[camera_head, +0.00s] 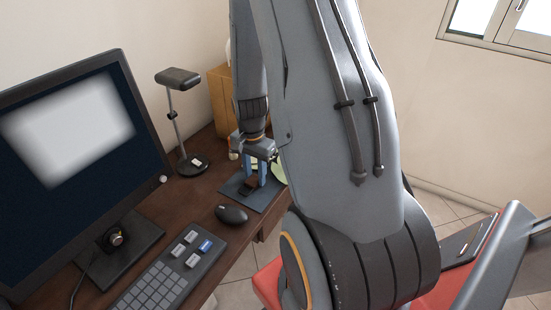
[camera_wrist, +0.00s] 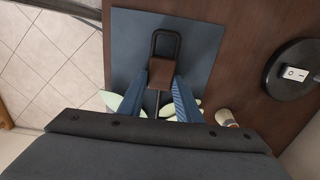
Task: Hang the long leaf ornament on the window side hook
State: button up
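A brown block with a black loop (camera_wrist: 161,72) lies on or just above a blue-grey mat (camera_wrist: 128,38). Pale green leaf shapes (camera_wrist: 122,104) and a thin dark stem show below it in the wrist view, so it looks like the leaf ornament. In the head view the dark block (camera_head: 249,187) sits at my gripper's tips. My gripper (camera_wrist: 161,80) points down with its blue fingers on either side of the block. No clear gap shows, but I cannot tell whether they press on it. Part of the leaves is hidden by the fingers. No window side hook can be made out.
The brown desk (camera_head: 190,196) carries a monitor (camera_head: 75,150), a keyboard (camera_head: 165,280), a mouse (camera_head: 231,214) and a black lamp (camera_head: 178,80). The lamp's round base (camera_wrist: 292,70) is right of the mat. A window (camera_head: 500,25) is at the upper right.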

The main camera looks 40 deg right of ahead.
jog(key=c, duration=0.4)
jog(key=shift+o, duration=0.2)
jog(key=shift+r, duration=0.1)
notch_tip(320, 180, up, 10)
jog(key=b, duration=0.1)
